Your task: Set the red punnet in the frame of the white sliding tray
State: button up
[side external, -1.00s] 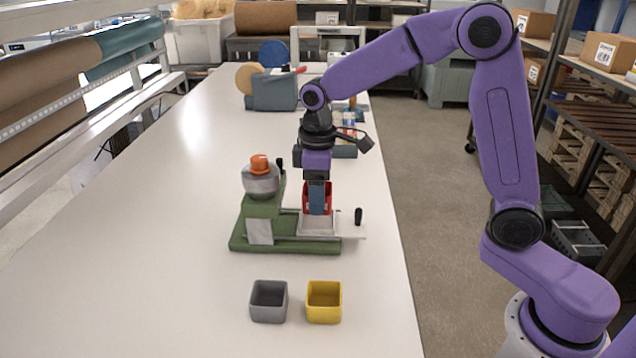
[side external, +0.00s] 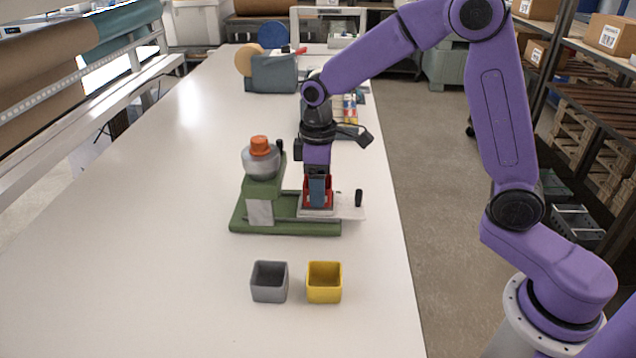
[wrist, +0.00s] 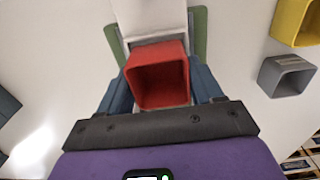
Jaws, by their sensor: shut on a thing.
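The red punnet (wrist: 158,78) is an open square box, gripped between the two blue fingers of my gripper (wrist: 160,95) in the wrist view. In the side view it (side external: 328,192) shows partly behind my gripper (side external: 317,200). It is upright at the white sliding tray (side external: 349,212), within or just over the tray's frame; I cannot tell whether it is fully seated. The tray slides out to the right from the green machine (side external: 240,226) and has a black knob (side external: 358,198). In the wrist view the white tray (wrist: 150,18) lies just beyond the punnet.
A grey punnet (side external: 269,282) and a yellow punnet (side external: 324,283) stand in front of the machine. The machine carries a round hopper with an orange cap (side external: 260,146). A blue-grey bin (side external: 273,74) stands farther back. The left of the table is clear.

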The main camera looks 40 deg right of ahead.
jog(key=shift+f, duration=0.6)
dwell(1.6)
jog(key=o, duration=1.1)
notch_tip(320, 180, up, 8)
dwell(0.4)
jog(key=shift+s, duration=0.1)
jog(key=s+d+f+n, duration=0.1)
jog(key=s+d, duration=0.1)
jog(key=s, duration=1.2)
jog(key=s+d+f+n, duration=0.2)
jog(key=s+d, duration=0.1)
jog(key=s, duration=1.2)
jog(key=shift+d+f+n, duration=0.3)
jog(key=shift+d, duration=0.05)
